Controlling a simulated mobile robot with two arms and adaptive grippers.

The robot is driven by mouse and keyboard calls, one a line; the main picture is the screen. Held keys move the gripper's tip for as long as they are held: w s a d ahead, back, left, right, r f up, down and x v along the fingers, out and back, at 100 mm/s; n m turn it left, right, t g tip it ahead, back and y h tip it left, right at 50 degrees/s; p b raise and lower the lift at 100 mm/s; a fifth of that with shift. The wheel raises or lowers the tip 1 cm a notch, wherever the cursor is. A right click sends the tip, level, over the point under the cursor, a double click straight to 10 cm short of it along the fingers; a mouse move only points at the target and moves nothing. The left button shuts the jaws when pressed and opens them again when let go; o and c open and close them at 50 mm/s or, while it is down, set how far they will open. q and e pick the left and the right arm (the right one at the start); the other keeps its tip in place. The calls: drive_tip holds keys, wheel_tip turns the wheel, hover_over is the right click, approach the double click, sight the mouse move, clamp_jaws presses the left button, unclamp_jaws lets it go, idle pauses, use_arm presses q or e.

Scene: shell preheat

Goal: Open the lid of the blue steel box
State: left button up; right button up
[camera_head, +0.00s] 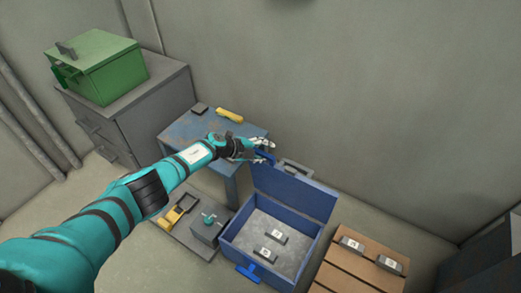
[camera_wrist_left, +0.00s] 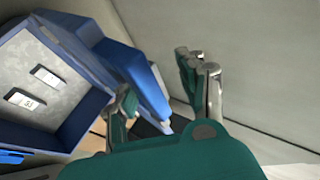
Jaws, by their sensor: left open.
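The blue steel box (camera_head: 309,252) stands on the floor, and its blue lid (camera_head: 298,192) is raised upright at the back. Two small grey labelled blocks (camera_head: 280,237) lie inside on the grey floor of the box. My left gripper (camera_head: 268,151) is open at the lid's upper left corner, by a blue latch piece there. In the left wrist view the open box (camera_wrist_left: 35,137) is at left, and the lid (camera_wrist_left: 68,40) runs beside the fingers (camera_wrist_left: 165,88). Whether a finger touches the lid, I cannot tell. My right gripper is out of view.
A worn blue table (camera_head: 190,128) with a yellow item (camera_head: 230,115) stands left of the lid. A grey cabinet (camera_head: 150,100) bears a green box (camera_head: 105,70). A wooden crate (camera_head: 345,277) with two labelled blocks is at right. A wall rises behind the lid.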

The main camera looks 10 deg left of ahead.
use_arm(q)
drive_tip(key=shift+s, duration=0.1)
drive_tip(key=shift+s+a+r, duration=0.2)
drive_tip(key=shift+a+r, duration=0.1)
drive_tip(key=shift+a, duration=0.2)
drive_tip(key=v, duration=1)
drive_tip(key=shift+s+r, duration=0.25)
drive_tip(key=shift+r, duration=0.05)
drive_tip(key=shift+a, duration=0.1)
